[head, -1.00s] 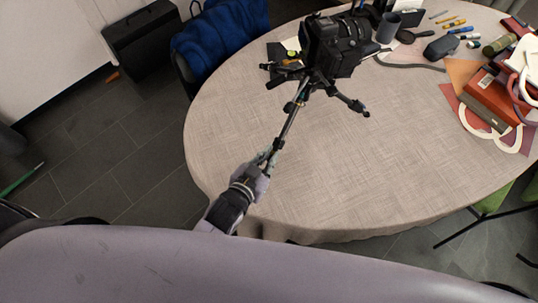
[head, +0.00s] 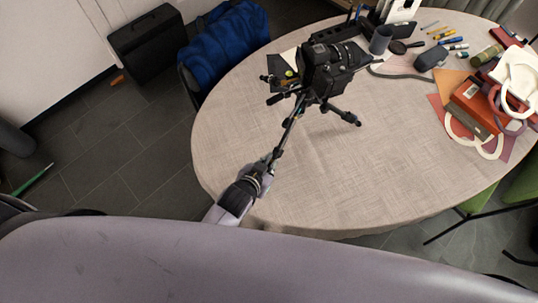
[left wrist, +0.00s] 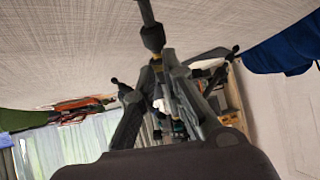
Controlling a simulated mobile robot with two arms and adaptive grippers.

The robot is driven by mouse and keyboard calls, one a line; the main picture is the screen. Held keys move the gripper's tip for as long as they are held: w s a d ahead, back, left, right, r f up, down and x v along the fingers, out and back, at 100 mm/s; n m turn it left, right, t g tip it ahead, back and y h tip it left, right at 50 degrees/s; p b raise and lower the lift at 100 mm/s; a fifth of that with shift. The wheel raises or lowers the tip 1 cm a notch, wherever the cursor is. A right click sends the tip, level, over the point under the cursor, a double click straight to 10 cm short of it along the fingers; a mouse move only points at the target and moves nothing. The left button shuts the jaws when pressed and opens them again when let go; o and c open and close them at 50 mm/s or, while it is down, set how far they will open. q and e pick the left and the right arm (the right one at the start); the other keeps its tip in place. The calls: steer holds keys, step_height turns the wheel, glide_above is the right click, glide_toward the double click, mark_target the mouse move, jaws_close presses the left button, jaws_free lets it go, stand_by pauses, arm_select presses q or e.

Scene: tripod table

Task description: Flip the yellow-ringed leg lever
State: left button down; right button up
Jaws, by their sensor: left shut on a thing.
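A black camera (head: 333,70) sits on a small black tripod (head: 343,115) on the round table. One tripod leg (head: 289,132) slants toward me, down and left. My left gripper (head: 270,161) is shut on the lower part of this leg. In the left wrist view the leg (left wrist: 151,34) comes down from the top and runs in between my dark fingers (left wrist: 160,62). The yellow ring and its lever are too small to tell for sure, and the fingers hide part of the leg. My right gripper is not in view.
The pale cloth-covered table (head: 385,175) is clear to the right of the leg. A red box (head: 473,108), bags with pale handles and several pens lie at the right. A blue jacket (head: 225,45) hangs on a chair behind left.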

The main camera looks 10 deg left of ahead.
arm_select(q)
steer(key=r+g+p, duration=0.1)
steer(key=p, duration=0.3)
steer(key=shift+w+d+r+g+y, duration=0.1)
steer(key=shift+r+g+y, duration=0.2)
steer(key=shift+g, duration=0.1)
steer(key=shift+w+r+g+y+p, duration=0.15)
steer(key=shift+g+y+p, duration=0.15)
steer(key=shift+g+p, duration=0.75)
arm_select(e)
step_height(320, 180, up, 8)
arm_select(q)
steer(key=c, duration=1.7)
jaws_free()
steer(key=shift+o, duration=0.2)
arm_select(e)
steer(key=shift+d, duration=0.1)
arm_select(q)
steer(key=v, duration=1.2)
steer(key=shift+d, duration=0.15)
steer(key=shift+c, duration=0.3)
